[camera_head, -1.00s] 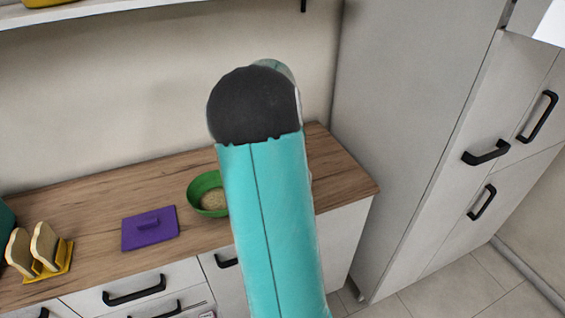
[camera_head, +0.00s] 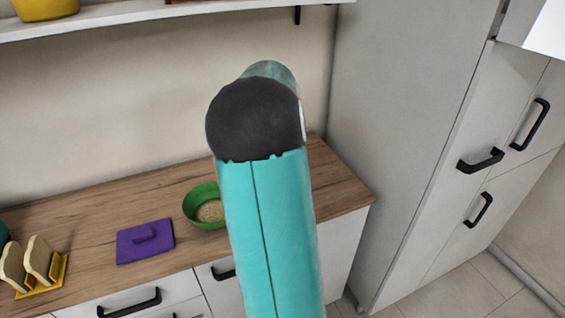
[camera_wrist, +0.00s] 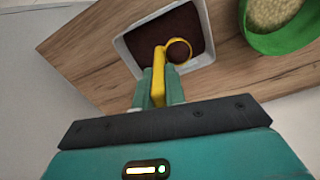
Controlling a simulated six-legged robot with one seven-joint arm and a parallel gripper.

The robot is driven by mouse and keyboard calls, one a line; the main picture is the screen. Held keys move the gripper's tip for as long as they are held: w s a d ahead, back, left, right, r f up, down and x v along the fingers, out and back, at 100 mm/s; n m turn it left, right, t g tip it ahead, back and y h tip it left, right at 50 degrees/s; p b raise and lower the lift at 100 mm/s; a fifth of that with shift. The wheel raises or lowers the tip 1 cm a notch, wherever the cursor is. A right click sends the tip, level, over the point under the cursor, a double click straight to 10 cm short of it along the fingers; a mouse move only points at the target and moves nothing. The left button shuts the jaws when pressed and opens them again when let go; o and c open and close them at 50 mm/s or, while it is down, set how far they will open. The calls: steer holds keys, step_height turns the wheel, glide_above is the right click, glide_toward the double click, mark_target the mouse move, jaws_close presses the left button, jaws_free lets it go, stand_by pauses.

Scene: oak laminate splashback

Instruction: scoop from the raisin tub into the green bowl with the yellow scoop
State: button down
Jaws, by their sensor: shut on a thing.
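My gripper (camera_wrist: 159,90) is shut on the handle of the yellow scoop (camera_wrist: 158,75) in the wrist view. The scoop's round cup shows dark brown inside, the same colour as the tub's contents. Behind it is the raisin tub (camera_wrist: 125,48), pale and square-rimmed, with a dark brown fill. I cannot tell whether the cup touches the fill. The green bowl (camera_wrist: 290,40) is at the top right, partly cut off, with pale grains in it. In the head view the green bowl (camera_head: 200,193) stands on the counter; my arm hides the tub, scoop and gripper.
On the wooden counter (camera_head: 85,215) are a purple lid-like slab with a handle (camera_head: 146,243) and a yellow toast rack (camera_head: 55,277) with bread slices. A shelf (camera_head: 150,22) holds a yellow bowl (camera_head: 45,8). A tall grey cabinet (camera_head: 400,130) stands right.

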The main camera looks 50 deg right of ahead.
steer(key=shift+s+d+r, duration=0.1)
steer(key=shift+r, duration=0.8)
steer(key=shift+s+d+r, duration=0.1)
steer(key=shift+r, duration=0.8)
